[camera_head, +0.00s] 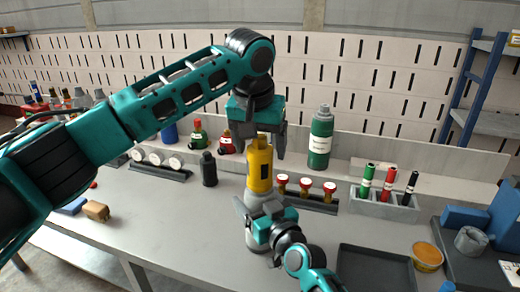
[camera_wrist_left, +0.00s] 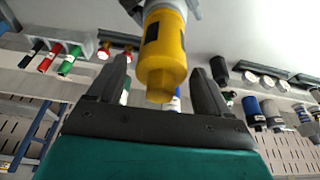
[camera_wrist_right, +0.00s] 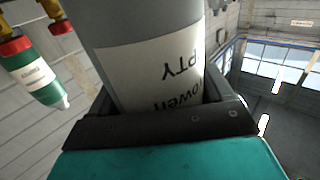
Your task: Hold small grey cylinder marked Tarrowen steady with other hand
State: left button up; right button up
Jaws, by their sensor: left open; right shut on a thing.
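The small grey cylinder (camera_head: 253,203) stands upright at the middle of the bench. In the right wrist view its grey body (camera_wrist_right: 150,30) fills the top, with a white label partly reading "owen" and "PTY". My right gripper (camera_head: 245,212) is shut on it, low on its body. A yellow fitting (camera_head: 259,165) with dark patches sits on top of the cylinder. It also shows in the left wrist view (camera_wrist_left: 163,60). My left gripper (camera_head: 256,146) is open above, its fingers pointing down on either side of the fitting's top, with gaps showing.
A black bottle (camera_head: 209,170) stands to the left. Red-topped valves (camera_head: 306,186) on a rack stand close on the right, with a large green cylinder (camera_head: 321,138) behind. A grey holder (camera_head: 384,204) and dark tray (camera_head: 376,270) lie further right. The left front bench is mostly clear.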

pick_arm(q)
jog(key=shift+r, duration=0.5)
jog(key=m+h, duration=0.1)
jog(key=m, duration=0.4)
jog(key=shift+m+g, duration=0.4)
jog(key=shift+h, duration=0.3)
jog(key=m, duration=0.3)
jog(key=m+g, duration=0.1)
jog(key=m, duration=0.2)
jog(key=shift+g+h, duration=0.3)
jog(key=shift+h, duration=0.1)
jog(key=shift+f, duration=0.15)
jog(key=shift+f, duration=1.15)
jog(key=shift+c, duration=0.2)
